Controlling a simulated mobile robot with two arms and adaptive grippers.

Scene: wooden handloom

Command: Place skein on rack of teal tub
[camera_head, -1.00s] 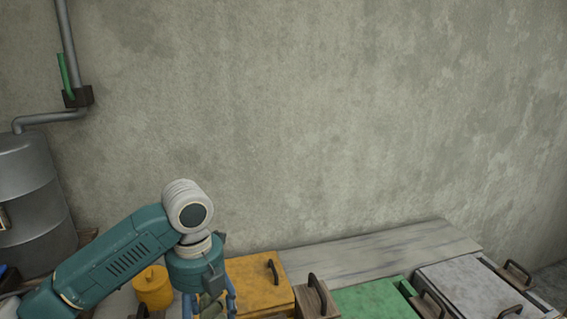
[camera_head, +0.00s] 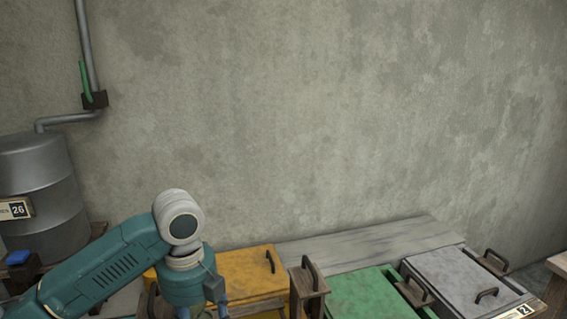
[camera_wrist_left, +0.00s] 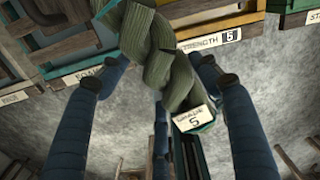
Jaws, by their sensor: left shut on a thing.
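A twisted olive-green skein (camera_wrist_left: 168,58) with a white tag reading 5 hangs in my left gripper (camera_wrist_left: 160,75), seen in the left wrist view. The blue fingers stand on both sides of it and the gripper is shut on it. In the head view my left gripper (camera_head: 202,312) is at the bottom edge, mostly cut off, in front of the yellow lid. My right gripper is not in view.
A yellow lid (camera_head: 250,268), a green lid (camera_head: 365,295) and a grey lid (camera_head: 462,280), with handles, line the wall by a grey plank (camera_head: 365,243). A metal drum (camera_head: 45,190) stands left. A label reading STRENGTH 5 (camera_wrist_left: 212,42) shows in the wrist view.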

